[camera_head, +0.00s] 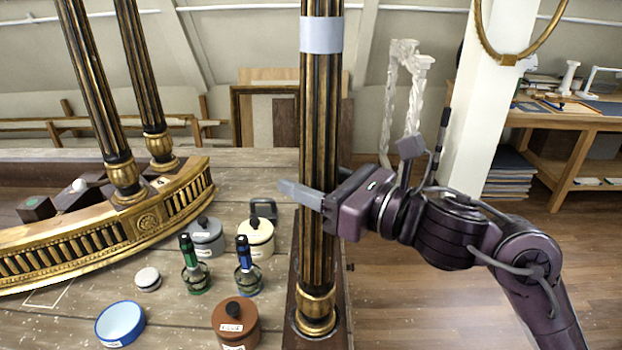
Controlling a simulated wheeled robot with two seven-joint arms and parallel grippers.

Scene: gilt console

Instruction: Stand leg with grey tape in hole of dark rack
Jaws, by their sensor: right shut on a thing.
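The gilt-and-black fluted leg (318,120) with a band of grey tape (321,35) near its top stands upright at the middle of the view. My right gripper (312,198) comes from the right and is shut on the leg's shaft at mid-height; one finger shows on the near side. The leg's gold foot is at the dark rack (341,275), a dark brown strip along the table's right edge. A pale ring shows around the foot, but I cannot tell how deep it sits in the hole. My left gripper is out of view.
The gilt console frame (150,222) with two standing legs lies at left. On the table (175,290) are lidded pots, a blue-rimmed tin (120,323), green (195,275) and blue (247,278) handled tools in holders. Wooden floor lies right of the table.

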